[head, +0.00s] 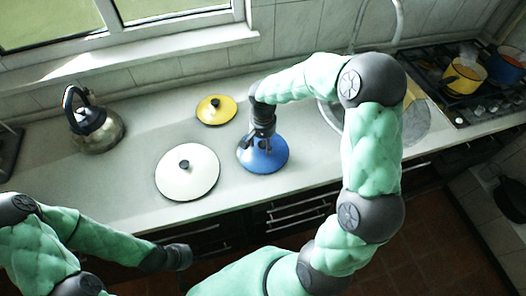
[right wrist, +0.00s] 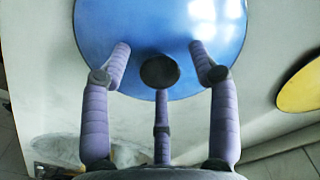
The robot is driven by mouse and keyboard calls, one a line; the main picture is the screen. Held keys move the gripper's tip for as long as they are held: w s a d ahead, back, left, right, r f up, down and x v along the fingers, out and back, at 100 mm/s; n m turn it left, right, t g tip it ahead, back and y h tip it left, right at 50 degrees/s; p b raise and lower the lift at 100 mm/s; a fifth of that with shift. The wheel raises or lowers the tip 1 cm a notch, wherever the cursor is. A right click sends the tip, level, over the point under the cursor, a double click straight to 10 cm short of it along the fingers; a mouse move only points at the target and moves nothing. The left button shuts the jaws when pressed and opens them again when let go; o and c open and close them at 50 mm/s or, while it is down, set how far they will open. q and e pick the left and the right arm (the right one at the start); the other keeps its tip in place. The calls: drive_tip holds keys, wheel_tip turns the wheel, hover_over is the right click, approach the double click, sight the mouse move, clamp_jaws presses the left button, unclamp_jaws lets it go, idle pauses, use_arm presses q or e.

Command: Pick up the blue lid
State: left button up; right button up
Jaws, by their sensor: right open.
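The blue lid (head: 265,156) lies on the counter near its front edge. In the right wrist view the blue lid (right wrist: 150,25) fills the top, with its round black knob (right wrist: 160,72). My right gripper (head: 259,138) is above the lid and hides the knob in the head view. In the right wrist view the right gripper (right wrist: 160,60) is open, with fingers on both sides of the knob and one below it. The fingers look apart from the knob. My left gripper (head: 180,257) is low, in front of the counter, away from the lid; its fingers are unclear.
A white lid (head: 187,173) lies left of the blue lid. A yellow lid (head: 216,110) lies behind, also at the right of the wrist view (right wrist: 302,88). A kettle (head: 95,125) stands far left. A yellow pot (head: 463,77) and blue pot (head: 508,65) are on the stove (head: 440,70).

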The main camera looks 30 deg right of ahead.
drive_tip(key=c, duration=1.2)
